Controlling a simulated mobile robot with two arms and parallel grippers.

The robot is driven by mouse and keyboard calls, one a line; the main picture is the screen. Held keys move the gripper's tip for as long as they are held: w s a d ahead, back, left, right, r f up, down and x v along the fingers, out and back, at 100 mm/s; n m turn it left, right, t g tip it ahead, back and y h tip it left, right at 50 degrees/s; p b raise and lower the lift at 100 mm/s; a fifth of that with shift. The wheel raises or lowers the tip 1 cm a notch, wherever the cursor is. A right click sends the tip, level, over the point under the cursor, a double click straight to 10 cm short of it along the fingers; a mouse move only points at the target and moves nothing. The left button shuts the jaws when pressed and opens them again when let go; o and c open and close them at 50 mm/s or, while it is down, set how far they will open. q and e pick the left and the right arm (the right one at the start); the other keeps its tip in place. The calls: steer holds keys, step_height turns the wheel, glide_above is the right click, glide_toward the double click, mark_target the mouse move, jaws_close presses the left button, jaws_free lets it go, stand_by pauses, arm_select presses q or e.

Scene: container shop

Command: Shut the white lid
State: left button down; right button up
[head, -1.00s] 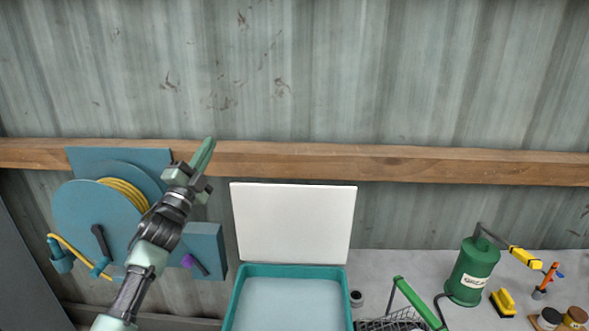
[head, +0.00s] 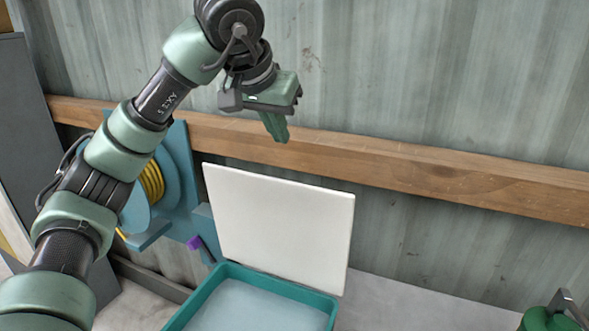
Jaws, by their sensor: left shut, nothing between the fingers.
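The white lid (head: 280,225) stands open, upright at the back edge of a teal box (head: 285,288). The box is open on top with a pale inside, and its front is cut off by the bottom of the view. My left gripper (head: 281,137) is shut and empty, pointing down. In the picture it is just above the lid's top edge, apart from it. My right gripper is not in view.
A wooden beam (head: 440,176) runs along the corrugated wall behind the lid. A blue hose reel (head: 177,170) with yellow hose is at the left, partly behind my left arm. A green canister (head: 548,320) is at the lower right. The grey surface right of the box shows clear.

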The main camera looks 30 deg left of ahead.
arm_select(q)
steer(key=p+x, duration=0.2)
steer(key=x, duration=0.7)
steer(key=s, duration=0.4)
steer(key=shift+s+f+p, duration=0.2)
steer(key=shift+f+p, duration=0.1)
steer(key=shift+p, duration=0.05)
steer(key=shift+w, duration=0.1)
